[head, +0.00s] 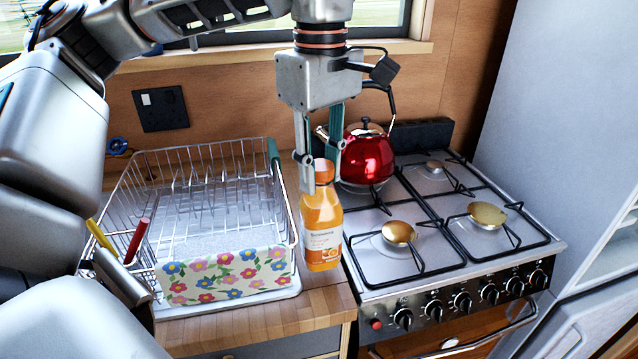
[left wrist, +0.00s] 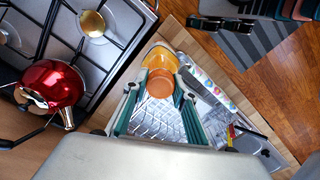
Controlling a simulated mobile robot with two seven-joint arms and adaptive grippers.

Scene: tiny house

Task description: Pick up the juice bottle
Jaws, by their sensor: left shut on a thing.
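The juice bottle (head: 321,228) is orange with a pale label and an orange cap. It stands upright on the wooden counter, between the dish rack and the stove, in the head view. My left gripper (head: 319,172) comes down from above and is shut on the bottle's cap end, with one finger on each side. In the left wrist view the bottle's cap (left wrist: 160,83) sits between the two fingertips. Whether the bottle's base touches the counter is hard to tell. My right gripper is not in view.
A wire dish rack (head: 205,200) with a flowered cloth stands close on the left. The gas stove (head: 440,230) is close on the right, with a red kettle (head: 367,157) at its back left. A small strip of counter (head: 265,325) in front is bare.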

